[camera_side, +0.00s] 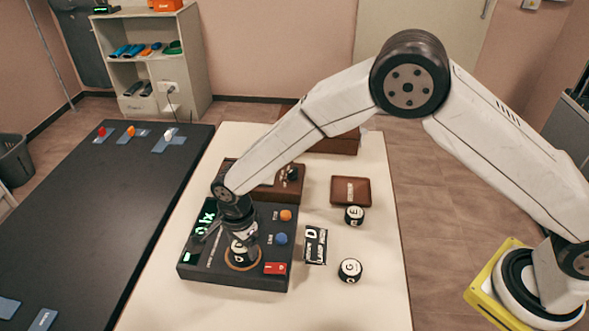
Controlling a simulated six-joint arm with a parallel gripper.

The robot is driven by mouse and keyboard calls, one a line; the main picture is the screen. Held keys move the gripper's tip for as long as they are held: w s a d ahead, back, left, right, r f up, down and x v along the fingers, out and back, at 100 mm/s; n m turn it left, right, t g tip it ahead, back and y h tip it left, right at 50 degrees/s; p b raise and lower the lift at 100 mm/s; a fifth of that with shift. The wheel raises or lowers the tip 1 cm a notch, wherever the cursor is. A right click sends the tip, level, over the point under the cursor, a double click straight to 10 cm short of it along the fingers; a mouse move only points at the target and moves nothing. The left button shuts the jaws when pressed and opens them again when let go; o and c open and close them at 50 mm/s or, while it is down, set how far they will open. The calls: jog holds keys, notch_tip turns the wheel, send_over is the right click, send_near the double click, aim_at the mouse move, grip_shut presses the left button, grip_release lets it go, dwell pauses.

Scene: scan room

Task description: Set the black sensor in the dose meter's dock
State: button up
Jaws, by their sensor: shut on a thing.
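The dose meter (212,264) is a black box with a lit green display, an orange knob, a blue knob and a red switch. Its dock (233,267) is a round spot with an orange-brown ring near the front. My gripper (240,236) points down over the dock and is shut on a small black and white cylinder, the sensor (243,253). The sensor is upright at the ring; I cannot tell whether it touches the dock floor or sits just above it. The gripper hides its top and part of the display.
Two lettered black and white pucks, E (354,215) and G (350,270), stand to the right. A black and white card marked D (315,245) lies beside the meter. A brown tray (350,191) and a brown box (291,187) are behind. The table's front right (370,308) is clear.

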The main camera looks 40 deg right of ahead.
jog(key=shift+f, duration=0.35)
jog(key=o, duration=1.3)
jog(key=shift+c, duration=0.2)
notch_tip(320, 180, up, 12)
jog(key=shift+r, duration=0.2)
jog(key=shift+d, duration=0.1)
